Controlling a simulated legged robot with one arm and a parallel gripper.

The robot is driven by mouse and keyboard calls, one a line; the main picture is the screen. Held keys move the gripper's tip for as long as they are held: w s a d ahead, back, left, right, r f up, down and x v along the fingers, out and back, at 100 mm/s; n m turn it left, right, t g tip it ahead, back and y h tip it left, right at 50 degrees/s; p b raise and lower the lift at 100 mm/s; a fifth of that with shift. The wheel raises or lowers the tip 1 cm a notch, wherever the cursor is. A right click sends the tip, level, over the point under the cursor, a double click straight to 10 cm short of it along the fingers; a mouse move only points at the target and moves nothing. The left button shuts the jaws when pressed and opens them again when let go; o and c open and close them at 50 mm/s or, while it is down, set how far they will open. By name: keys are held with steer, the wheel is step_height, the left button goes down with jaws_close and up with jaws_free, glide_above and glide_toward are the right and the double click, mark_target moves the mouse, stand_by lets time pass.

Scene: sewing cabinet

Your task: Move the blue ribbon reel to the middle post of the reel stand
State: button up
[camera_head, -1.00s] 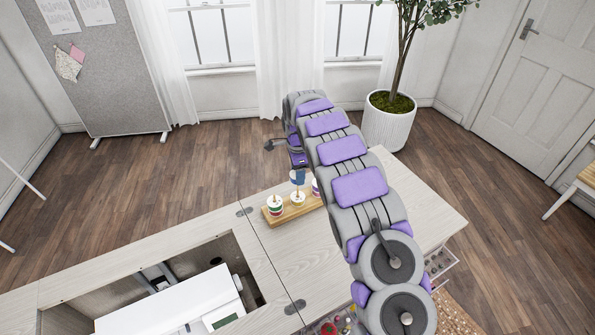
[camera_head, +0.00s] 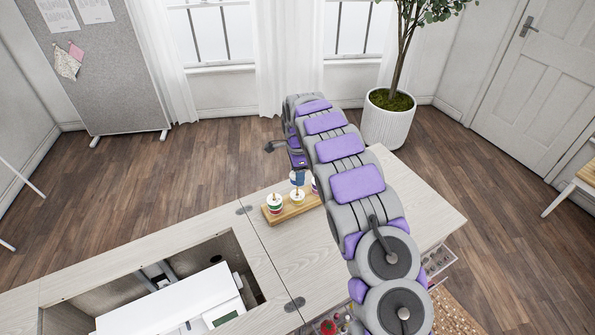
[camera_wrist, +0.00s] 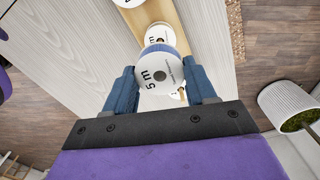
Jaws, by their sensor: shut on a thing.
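The blue ribbon reel (camera_wrist: 160,73) has a white face marked "5 m" and a blue rim. It sits between the two blue fingers of my gripper (camera_wrist: 162,88), which is shut on it, in the wrist view. The wooden reel stand (camera_head: 309,204) lies on the cabinet top, with white-topped items along it. One is at its left end (camera_head: 275,203), another near its middle (camera_head: 297,195); the right end is partly hidden by my arm. In the head view, my gripper (camera_head: 297,178) is over the middle of the stand. I cannot tell the exact gap beneath the held reel.
The pale cabinet top (camera_head: 400,205) is clear to the right of the stand. A recess with a white sewing machine (camera_head: 175,305) opens at the front left. An open drawer (camera_head: 440,262) with small items juts out at the right. A potted tree (camera_head: 388,125) stands behind.

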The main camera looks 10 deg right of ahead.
steer(key=shift+f, duration=1.75)
stand_by(0.3)
steer(key=o, duration=1.1)
step_height(320, 180, up, 17)
steer(key=p, duration=0.3)
steer(key=shift+r, duration=0.15)
